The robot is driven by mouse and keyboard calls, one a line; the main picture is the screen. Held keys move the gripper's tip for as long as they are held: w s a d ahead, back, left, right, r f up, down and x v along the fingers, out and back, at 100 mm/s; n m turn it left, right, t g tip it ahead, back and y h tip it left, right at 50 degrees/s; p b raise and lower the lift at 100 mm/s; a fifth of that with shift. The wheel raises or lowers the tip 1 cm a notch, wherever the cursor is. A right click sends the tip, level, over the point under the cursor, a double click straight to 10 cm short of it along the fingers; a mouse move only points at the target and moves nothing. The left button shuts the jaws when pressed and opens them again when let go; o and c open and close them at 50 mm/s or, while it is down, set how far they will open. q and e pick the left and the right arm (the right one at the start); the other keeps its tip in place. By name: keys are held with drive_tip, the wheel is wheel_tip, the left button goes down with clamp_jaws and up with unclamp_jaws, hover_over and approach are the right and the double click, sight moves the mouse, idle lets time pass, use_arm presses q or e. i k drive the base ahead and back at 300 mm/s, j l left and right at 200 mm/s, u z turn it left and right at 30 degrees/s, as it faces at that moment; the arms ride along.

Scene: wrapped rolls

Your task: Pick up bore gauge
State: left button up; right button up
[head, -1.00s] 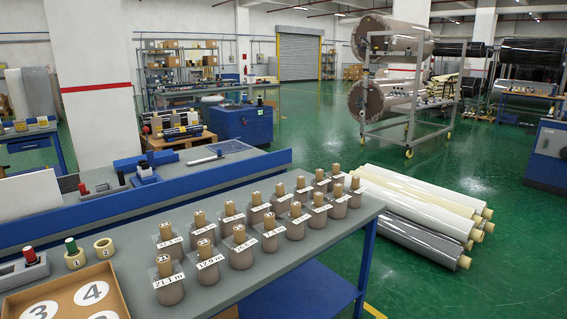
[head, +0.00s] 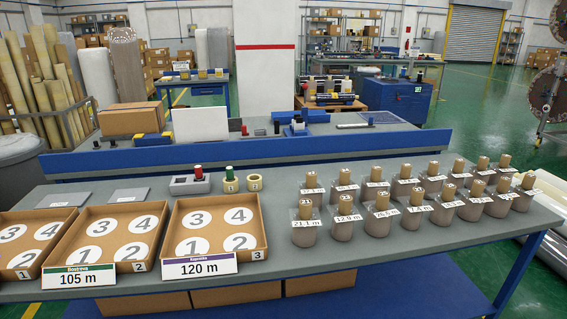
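No object carries a readable bore gauge label. The likeliest candidates are two small plug-like pieces on the grey table in the head view. One, with a red top (head: 198,173), stands in a low grey block (head: 181,187). The other, with a green top (head: 229,173), stands at a cream ring marked 1 (head: 231,186); whether it sits inside the ring is too small to tell. A second cream ring (head: 255,182) is beside it. Neither of my grippers is in view.
Three cardboard trays with numbered circles, including the right tray (head: 240,252), line the table's left front. Signs reading 105 m (head: 85,276) and 120 m (head: 199,267) stand there. Several labelled wrapped rolls (head: 306,232) fill the right side. A blue-edged bench (head: 140,160) runs behind.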

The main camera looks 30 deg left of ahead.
sight(229, 170)
drive_tip(key=u, duration=1.25)
